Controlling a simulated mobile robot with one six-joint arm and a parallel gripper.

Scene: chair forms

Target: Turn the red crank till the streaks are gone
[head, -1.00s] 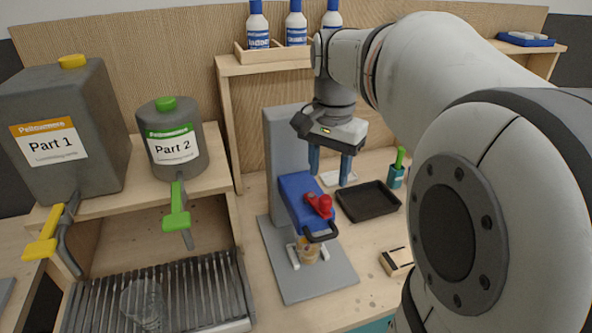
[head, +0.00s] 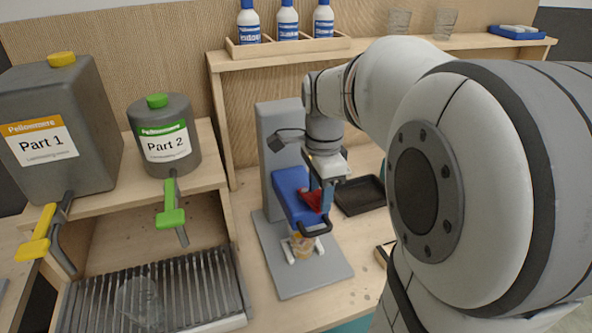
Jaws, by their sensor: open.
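The red crank (head: 311,200) sits on top of the blue head (head: 290,192) of a grey stirring stand (head: 277,150). A small cup with a brownish-yellow content (head: 302,245) stands under the head on the stand's base (head: 318,274). Streaks in it are too small to make out.
A black tray (head: 361,196) lies close to the right of my gripper. A shelf with bottles (head: 288,20) runs behind. The Part 1 (head: 62,130) and Part 2 (head: 163,135) containers stand left, above a slatted rack (head: 195,290) holding a clear cup (head: 138,300).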

